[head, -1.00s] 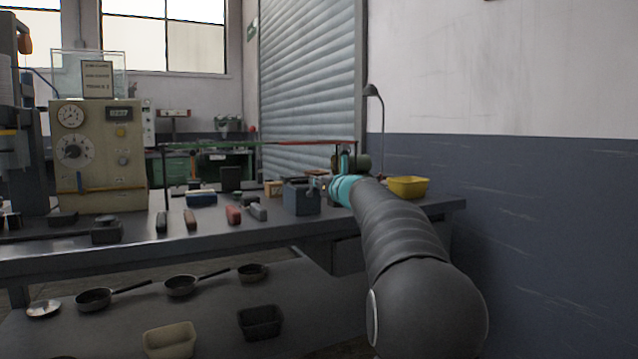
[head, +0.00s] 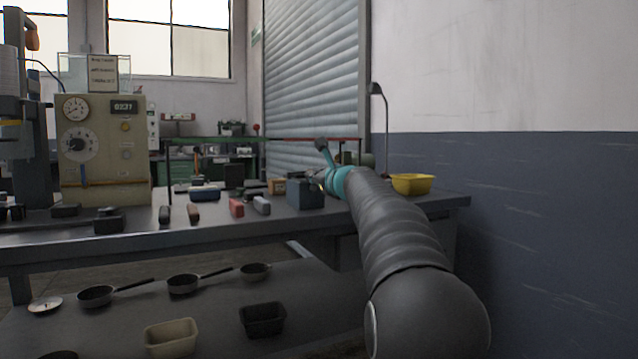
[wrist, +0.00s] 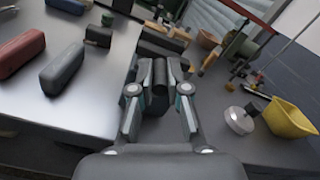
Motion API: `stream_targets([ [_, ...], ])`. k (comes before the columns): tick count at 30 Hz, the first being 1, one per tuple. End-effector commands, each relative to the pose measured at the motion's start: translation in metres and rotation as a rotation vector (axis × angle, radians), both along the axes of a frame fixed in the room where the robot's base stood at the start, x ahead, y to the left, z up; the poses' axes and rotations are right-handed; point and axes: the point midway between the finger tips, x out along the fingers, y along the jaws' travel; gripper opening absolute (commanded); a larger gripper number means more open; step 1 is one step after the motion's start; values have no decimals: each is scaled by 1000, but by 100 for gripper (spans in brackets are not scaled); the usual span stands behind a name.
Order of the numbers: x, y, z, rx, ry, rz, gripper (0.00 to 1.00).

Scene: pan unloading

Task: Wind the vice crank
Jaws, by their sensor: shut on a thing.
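My gripper (wrist: 160,95) shows in the wrist view with its two fingers closed around a dark, rounded grip, which I take to be the crank handle (wrist: 160,72). In the head view my arm reaches to the right part of the bench, and its teal end hides most of the contact. A blue-grey block (head: 304,194), perhaps the vice body, stands just left of the arm's end. A teal piece with a grey end tilts up and left there; I cannot tell whether it is crank or gripper.
A yellow bin (head: 412,184) and a dark lamp (head: 378,92) stand right of the arm. A red block (head: 236,208) and other small blocks lie left on the bench (head: 280,228). Pans (head: 184,284) and bins sit on the lower shelf. A wall is close on the right.

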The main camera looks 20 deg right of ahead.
Motion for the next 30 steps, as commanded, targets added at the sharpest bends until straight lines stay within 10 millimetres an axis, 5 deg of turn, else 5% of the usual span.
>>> stream_targets([
  [30, -1, 29, -27, -901, -30, 1, 0],
])
